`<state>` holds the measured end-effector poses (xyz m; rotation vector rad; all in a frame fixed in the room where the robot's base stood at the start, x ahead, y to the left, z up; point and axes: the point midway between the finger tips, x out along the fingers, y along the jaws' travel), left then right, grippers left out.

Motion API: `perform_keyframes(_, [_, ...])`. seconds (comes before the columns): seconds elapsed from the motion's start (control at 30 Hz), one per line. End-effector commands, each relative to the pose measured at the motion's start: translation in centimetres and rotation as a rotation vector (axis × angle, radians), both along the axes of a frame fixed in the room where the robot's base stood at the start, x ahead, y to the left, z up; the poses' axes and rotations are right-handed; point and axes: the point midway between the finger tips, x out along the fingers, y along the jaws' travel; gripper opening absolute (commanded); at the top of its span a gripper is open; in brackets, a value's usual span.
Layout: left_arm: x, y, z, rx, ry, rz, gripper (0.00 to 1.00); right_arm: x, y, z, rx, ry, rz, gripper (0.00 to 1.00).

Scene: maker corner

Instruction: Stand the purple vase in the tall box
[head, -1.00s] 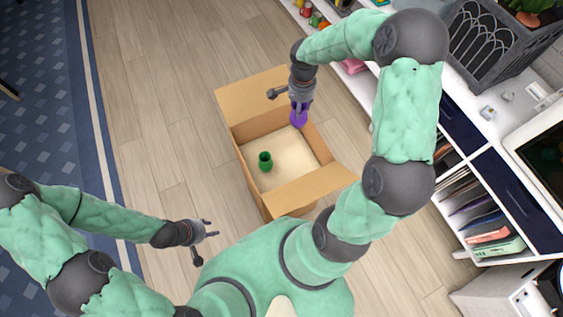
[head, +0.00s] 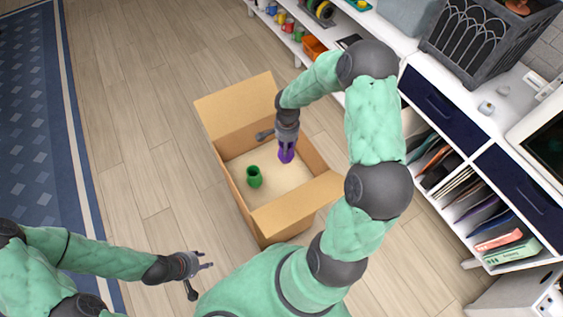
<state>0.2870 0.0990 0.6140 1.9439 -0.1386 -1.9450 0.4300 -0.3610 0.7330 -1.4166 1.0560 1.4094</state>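The tall box (head: 285,219) is an open brown cardboard box on the floor in the middle of the head view, with flaps folded out. A green vase (head: 254,176) stands inside it towards the left. My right gripper (head: 286,147) points down over the far right part of the box opening. It is shut on the purple vase (head: 286,156), which is partly covered by the fingers. I cannot tell how far the vase is above the box floor. My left gripper (head: 206,266) is open and empty, left of the box's near end.
A white shelf unit (head: 470,150) with drawers and files runs along the right. A dark planter (head: 478,40) stands on it. Several colourful cups (head: 284,19) and an orange bin (head: 314,48) are at the top. Wooden floor left of the box is clear.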

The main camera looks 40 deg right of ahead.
Motion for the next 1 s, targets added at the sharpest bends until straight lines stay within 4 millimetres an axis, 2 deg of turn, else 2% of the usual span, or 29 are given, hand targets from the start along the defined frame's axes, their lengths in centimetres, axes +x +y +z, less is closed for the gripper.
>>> perform_keyframes(0.03, [0.0, 0.0, -0.7, 0.0, 0.0, 0.0, 0.4, -0.1, 0.0, -1.4, 0.001, 0.002, 0.0, 0.07])
perform_keyframes(0.1, [0.0, 0.0, -1.1, 0.0, 0.0, 0.0, 0.4, -0.1, 0.0, -2.6, 0.001, 0.003, 0.0, 0.07])
perform_keyframes(0.33, [0.0, 0.0, -1.8, 0.0, 0.0, 0.0, 0.4, -0.1, 0.0, -4.5, 0.0, 0.002, 0.0, 0.07])
perform_keyframes(0.53, [0.0, 0.0, -2.9, 0.0, 0.0, 0.0, 0.4, -0.1, 0.0, -7.2, 0.001, 0.002, 0.001, 0.07])
perform_keyframes(0.97, [0.0, 0.0, -3.3, 0.0, 0.0, 0.0, 0.4, 0.0, 0.0, -7.6, 0.0, 0.0, 0.0, 0.07])
perform_keyframes(1.0, [0.0, 0.0, -3.2, 0.0, 0.0, 0.0, 0.4, 0.0, 0.0, -7.6, 0.0, 0.001, 0.0, 0.5])
